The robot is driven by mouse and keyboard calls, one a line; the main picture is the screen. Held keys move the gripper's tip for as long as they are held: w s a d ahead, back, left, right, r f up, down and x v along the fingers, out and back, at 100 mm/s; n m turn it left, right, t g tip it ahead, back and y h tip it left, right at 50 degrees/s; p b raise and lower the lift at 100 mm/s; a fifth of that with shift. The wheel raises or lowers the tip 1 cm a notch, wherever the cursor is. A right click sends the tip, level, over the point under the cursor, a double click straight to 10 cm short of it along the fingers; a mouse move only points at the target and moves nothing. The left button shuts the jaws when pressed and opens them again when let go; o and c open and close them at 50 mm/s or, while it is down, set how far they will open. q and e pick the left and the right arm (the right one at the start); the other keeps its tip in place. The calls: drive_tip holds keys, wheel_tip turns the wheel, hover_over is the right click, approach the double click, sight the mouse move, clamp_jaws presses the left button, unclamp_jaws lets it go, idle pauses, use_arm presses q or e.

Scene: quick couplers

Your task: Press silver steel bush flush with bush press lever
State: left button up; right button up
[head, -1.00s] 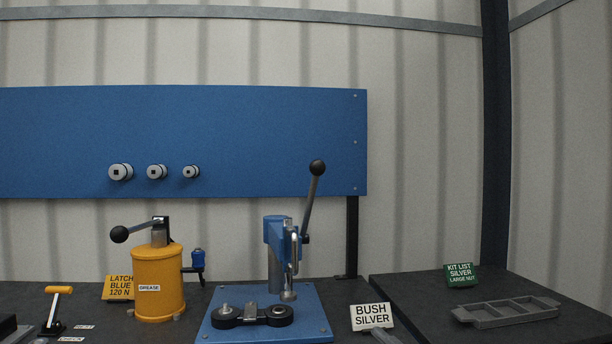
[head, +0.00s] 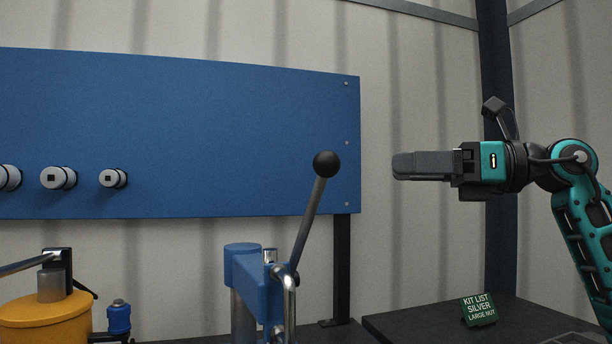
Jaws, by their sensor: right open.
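The bush press (head: 254,282) is a blue frame at the lower middle of the head view; its lower part and base lie below the picture. Its lever (head: 309,222) leans up and to the right and ends in a black ball knob (head: 326,164). The silver steel bush is out of view now. My right gripper (head: 396,166) is raised to the right of the knob, level with it and pointing left. It is open, empty and clear of the lever. My left gripper is not in view.
The yellow grease pot (head: 45,322) with its handle stands at the lower left, beside a small blue part (head: 119,318). A blue board (head: 200,130) with silver sockets hangs behind. A green kit list sign (head: 479,309) stands at the lower right. Air between gripper and knob is clear.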

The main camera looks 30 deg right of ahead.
sight(327, 165)
drive_tip(key=p+x, duration=0.1)
drive_tip(key=x, duration=0.3)
drive_tip(key=p+x, duration=0.1)
drive_tip(key=x, duration=0.2)
drive_tip(key=p+x, duration=0.2)
drive_tip(key=x, duration=0.2)
drive_tip(key=shift+w+a+r, duration=0.15)
drive_tip(key=shift+w+r, duration=0.1)
drive_tip(key=shift+r, duration=0.1)
drive_tip(key=shift+w+a, duration=0.2)
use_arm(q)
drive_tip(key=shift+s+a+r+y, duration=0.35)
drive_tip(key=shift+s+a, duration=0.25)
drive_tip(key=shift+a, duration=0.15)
use_arm(e)
drive_tip(key=shift+w+a+f, duration=0.1)
drive_tip(key=shift+w, duration=0.05)
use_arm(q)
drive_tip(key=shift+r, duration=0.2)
use_arm(e)
clamp_jaws()
